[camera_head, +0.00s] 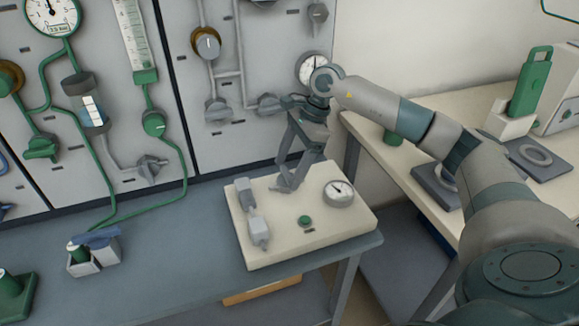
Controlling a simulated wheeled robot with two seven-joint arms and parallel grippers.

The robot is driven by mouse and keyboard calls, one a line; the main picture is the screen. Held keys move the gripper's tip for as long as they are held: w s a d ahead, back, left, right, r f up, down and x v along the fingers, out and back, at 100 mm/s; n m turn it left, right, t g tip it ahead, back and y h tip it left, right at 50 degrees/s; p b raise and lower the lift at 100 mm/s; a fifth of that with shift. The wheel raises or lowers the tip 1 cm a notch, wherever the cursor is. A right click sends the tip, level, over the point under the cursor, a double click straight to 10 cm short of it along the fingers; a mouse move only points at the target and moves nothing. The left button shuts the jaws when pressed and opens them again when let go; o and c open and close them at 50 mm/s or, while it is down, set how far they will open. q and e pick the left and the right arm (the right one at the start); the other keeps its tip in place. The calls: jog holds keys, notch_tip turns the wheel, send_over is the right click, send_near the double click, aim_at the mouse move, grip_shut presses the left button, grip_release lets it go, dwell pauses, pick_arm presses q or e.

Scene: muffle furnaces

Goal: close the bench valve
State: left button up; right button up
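A cream panel box (330,238) lies on the grey bench. Grey fittings (257,230) joined in a line run along its left side, with a round gauge (339,193) on its right and a green button (305,221) near its front. I cannot tell for sure which part is the bench valve, or how far it is turned. My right gripper (285,184) points down over the back middle of the box, right of the grey fittings. Its fingertips are close to the box top; contact and the gap between them are unclear. My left gripper is out of view.
A wall panel with pipes, knobs and gauges (312,68) stands behind the bench (180,250). A small grey holder (83,265) with a blue-handled item stands at left. A cream table (450,103) at right bears a green-handled device (530,85). The bench's middle is clear.

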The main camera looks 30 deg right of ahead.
dwell(0.3)
pick_arm(q)
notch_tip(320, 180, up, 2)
jog(key=shift+b, duration=0.35)
pick_arm(e)
jog(key=v, duration=1.7)
jog(key=shift+r, duration=0.15)
pick_arm(q)
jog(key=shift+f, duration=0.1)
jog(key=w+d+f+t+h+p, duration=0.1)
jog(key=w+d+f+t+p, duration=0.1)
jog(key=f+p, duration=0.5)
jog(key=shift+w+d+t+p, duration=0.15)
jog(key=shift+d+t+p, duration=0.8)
jog(key=shift+p, duration=0.3)
pick_arm(e)
notch_tip(320, 180, up, 9)
jog(key=shift+r, duration=0.2)
